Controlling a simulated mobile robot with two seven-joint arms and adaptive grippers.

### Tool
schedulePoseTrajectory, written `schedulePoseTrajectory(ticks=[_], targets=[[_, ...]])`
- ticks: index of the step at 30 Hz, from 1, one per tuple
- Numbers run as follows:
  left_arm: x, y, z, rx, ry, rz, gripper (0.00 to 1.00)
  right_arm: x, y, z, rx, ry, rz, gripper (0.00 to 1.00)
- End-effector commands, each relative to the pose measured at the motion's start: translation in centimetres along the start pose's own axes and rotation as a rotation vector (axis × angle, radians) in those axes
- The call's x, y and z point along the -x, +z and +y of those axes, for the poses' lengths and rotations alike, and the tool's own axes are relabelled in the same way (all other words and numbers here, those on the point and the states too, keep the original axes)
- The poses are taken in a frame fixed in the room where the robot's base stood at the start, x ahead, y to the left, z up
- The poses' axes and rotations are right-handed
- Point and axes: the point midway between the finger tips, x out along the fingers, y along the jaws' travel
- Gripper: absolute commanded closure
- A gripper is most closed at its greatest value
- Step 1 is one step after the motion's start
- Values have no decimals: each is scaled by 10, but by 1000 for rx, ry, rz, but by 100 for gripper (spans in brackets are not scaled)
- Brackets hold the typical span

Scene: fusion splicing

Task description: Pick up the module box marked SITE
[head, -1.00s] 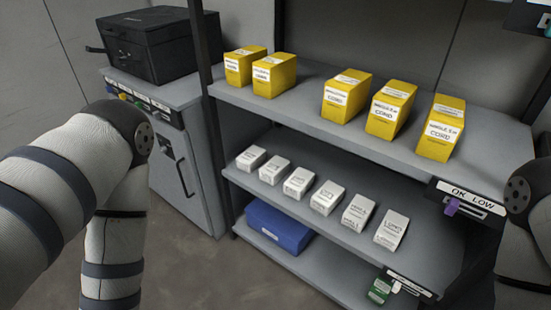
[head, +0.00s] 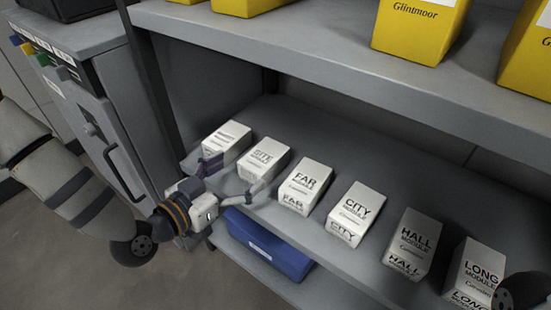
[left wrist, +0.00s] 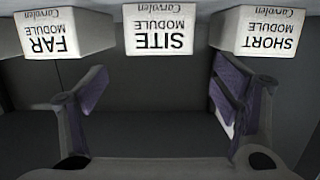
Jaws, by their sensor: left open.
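The white module box marked SITE (head: 265,156) stands on the middle shelf, second from the left in a row of white boxes. In the left wrist view the SITE box (left wrist: 159,30) appears upside down at the top centre. My left gripper (head: 231,178) is in front of it at the shelf edge, fingers spread. In the left wrist view the open, purple-padded fingers of the left gripper (left wrist: 160,88) point toward the box with empty space between them. The gripper does not hold the box. My right gripper is out of view.
The SHORT box (left wrist: 272,32) and FAR box (head: 303,184) stand on either side, with narrow gaps. CITY (head: 355,212), HALL (head: 411,243) and LONG (head: 475,270) boxes follow rightward. The upper shelf (head: 330,70) overhangs. A blue bin (head: 268,245) sits below.

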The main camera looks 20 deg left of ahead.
Motion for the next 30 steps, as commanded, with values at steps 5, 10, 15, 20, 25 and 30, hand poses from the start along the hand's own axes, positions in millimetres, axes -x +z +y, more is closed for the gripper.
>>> schedulePoseTrajectory(ticks=[5, 10, 15, 20, 25, 30], targets=[[-37, 3, 1, 0, 2, -3, 18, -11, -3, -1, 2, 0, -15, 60], [-61, 3, 0, 2, 1, -4, 18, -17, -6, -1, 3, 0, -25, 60], [-92, 3, 0, 2, 2, -7, 18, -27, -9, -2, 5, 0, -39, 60], [-99, 0, 0, 3, 1, -7, 18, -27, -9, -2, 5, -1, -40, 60], [-99, -1, 0, 3, 1, -6, 29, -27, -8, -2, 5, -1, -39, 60], [-98, 0, 0, 3, 1, -7, 68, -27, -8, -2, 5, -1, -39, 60]])
